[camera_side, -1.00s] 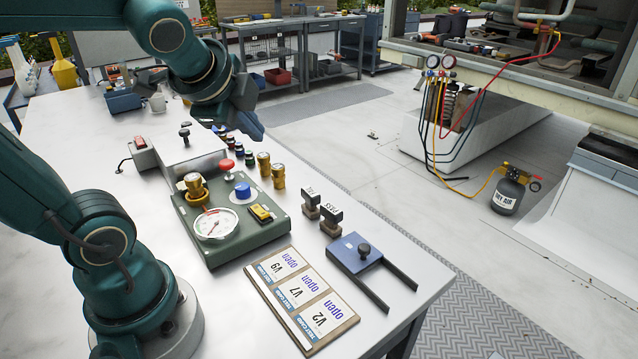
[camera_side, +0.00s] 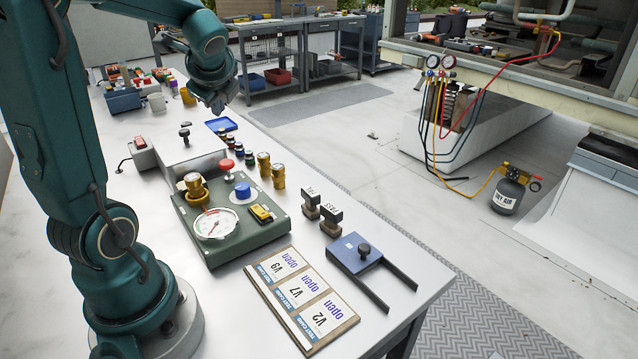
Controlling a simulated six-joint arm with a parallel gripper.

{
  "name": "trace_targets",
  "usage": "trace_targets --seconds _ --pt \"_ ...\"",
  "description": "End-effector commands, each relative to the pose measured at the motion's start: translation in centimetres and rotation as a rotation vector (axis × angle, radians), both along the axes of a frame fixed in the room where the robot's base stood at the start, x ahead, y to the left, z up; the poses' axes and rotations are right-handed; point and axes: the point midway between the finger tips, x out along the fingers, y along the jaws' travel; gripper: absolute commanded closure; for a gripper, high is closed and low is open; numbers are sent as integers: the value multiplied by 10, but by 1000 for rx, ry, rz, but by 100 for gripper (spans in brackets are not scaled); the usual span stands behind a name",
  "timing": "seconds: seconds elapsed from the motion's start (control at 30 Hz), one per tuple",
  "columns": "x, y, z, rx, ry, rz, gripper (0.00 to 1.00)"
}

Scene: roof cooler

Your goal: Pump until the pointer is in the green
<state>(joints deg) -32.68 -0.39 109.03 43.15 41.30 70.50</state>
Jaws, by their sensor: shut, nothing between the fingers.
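A green test box (camera_side: 245,232) sits on the white bench. A round white gauge (camera_side: 214,224) is on its near left corner. A reddish pointer shows on the dial, but it is too small to tell whether it is in the green. A red mushroom-shaped knob (camera_side: 227,165) stands at the back of the box. A blue round knob (camera_side: 243,190) and a brass fitting (camera_side: 194,186) are also on the box. My gripper (camera_side: 218,110) is shut and empty. It is in the air beyond the box, near a blue tray, apart from the knob and gauge.
Brass cylinders (camera_side: 278,176) and small dark-capped bottles (camera_side: 238,150) stand behind the box. Two labelled blocks (camera_side: 331,222), a blue forked tool (camera_side: 356,252) and a card board (camera_side: 300,300) lie on the right and front.

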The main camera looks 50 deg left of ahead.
Motion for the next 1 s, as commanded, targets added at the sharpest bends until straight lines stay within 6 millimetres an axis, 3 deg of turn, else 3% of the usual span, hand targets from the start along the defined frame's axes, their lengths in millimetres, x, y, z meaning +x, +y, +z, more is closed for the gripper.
trace_targets --seconds 0.17,0.63,1.0 --pt "0 0 -10 0 4 1 100" --pt "0 -1 -71 -2 8 -3 100" --pt "0 -1 -88 -1 0 -1 100"
